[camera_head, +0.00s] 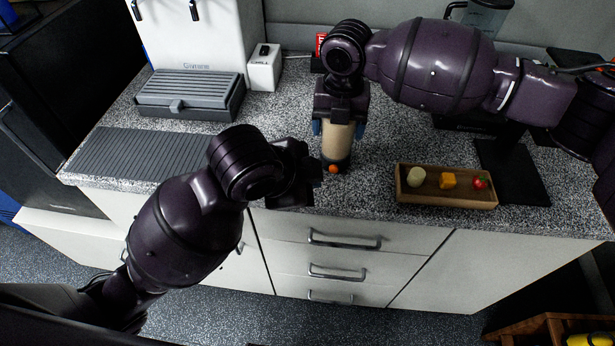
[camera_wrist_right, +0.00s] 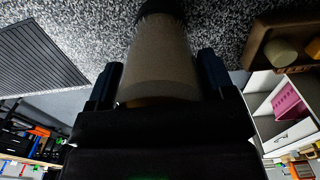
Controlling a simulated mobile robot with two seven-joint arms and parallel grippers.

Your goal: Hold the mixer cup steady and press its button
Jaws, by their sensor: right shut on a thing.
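The mixer cup (camera_head: 337,142) stands upright on the speckled counter, with a tan body and a dark base. Its round orange button (camera_head: 333,169) is low on the front of the base. My right gripper (camera_head: 338,128) comes down from above and is shut on the cup, a blue-tipped finger on each side. In the right wrist view the cup (camera_wrist_right: 160,65) lies between the two fingers. My left gripper (camera_head: 298,178) is just left of the cup's base, dark and partly hidden by its own wrist; its jaw opening does not show clearly.
A wooden tray (camera_head: 447,200) with several small food pieces lies right of the cup, near a black board (camera_head: 512,172). A grey ribbed mat (camera_head: 140,152), a drip tray (camera_head: 190,92) and a white box (camera_head: 264,70) are on the left. The counter's front edge is close.

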